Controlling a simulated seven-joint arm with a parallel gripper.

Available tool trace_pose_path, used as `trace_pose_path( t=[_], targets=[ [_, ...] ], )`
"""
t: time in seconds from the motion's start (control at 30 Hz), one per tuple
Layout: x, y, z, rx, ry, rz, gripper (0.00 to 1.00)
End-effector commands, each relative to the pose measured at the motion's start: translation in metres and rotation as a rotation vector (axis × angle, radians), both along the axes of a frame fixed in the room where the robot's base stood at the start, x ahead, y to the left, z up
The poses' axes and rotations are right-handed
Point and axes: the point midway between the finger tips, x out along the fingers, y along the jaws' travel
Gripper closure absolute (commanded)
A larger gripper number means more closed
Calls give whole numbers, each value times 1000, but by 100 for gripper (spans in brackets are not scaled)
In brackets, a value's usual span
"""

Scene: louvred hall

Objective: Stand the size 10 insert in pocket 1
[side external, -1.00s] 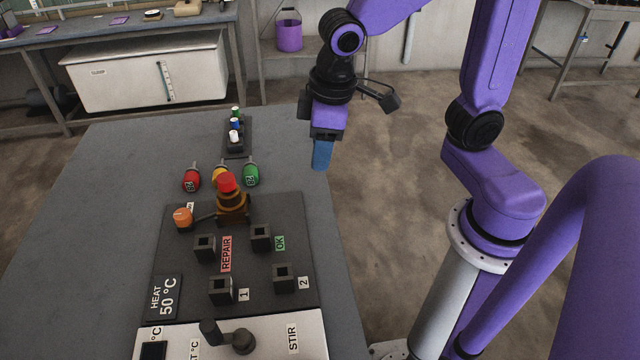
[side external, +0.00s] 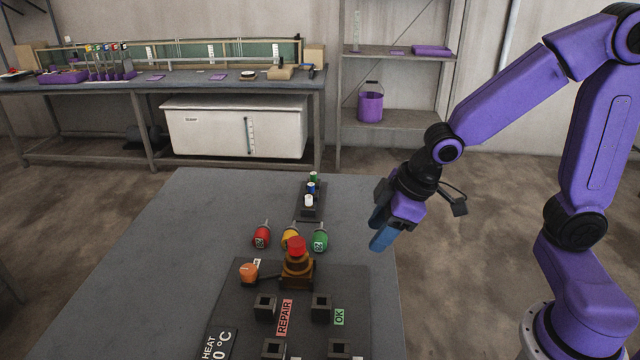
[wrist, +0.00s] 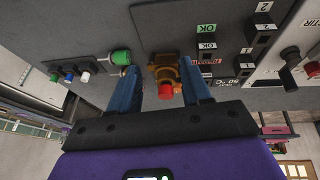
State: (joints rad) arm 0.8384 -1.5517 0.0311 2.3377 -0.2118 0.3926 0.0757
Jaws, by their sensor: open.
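Three inserts lie on the grey table: a red one (side external: 261,236), a yellow one (side external: 290,237) and a green one (side external: 320,239). I cannot read their sizes surely; the yellow one is partly hidden by the red-topped brown fixture. The green one also shows in the wrist view (wrist: 121,57). The lower left pocket (side external: 273,349) is cut by the side view's bottom edge; its label 1 is out of view. My gripper (side external: 382,241) has blue fingers, open and empty, tilted near the table's right edge, right of the green insert. The fingers also show in the wrist view (wrist: 161,88).
The red-topped brown fixture (side external: 297,266) stands at the dark panel's back edge, beside an orange knob (side external: 249,273). Other pockets are beside REPAIR (side external: 265,306) and OK (side external: 321,306). A small black rack (side external: 310,209) holds white, blue and green pieces. The table's left is clear.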

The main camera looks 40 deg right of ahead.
Motion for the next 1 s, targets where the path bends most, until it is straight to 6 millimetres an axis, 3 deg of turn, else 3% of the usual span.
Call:
trace_pose_path(
  t=[0.03, 0.2, 0.37, 0.5, 0.63, 0.8, 1.0],
  targets=[
    [27, -3, -6, 21, -34, -38, 52],
    [111, -20, -19, 118, -172, -133, 52],
    [179, -52, -34, 212, -290, -205, 52],
    [226, -91, -49, 300, -385, -260, 52],
    [256, -131, -63, 386, -468, -303, 52],
    [274, -173, -76, 479, -550, -339, 52],
    [279, -192, -81, 527, -590, -354, 52]
  ],
)
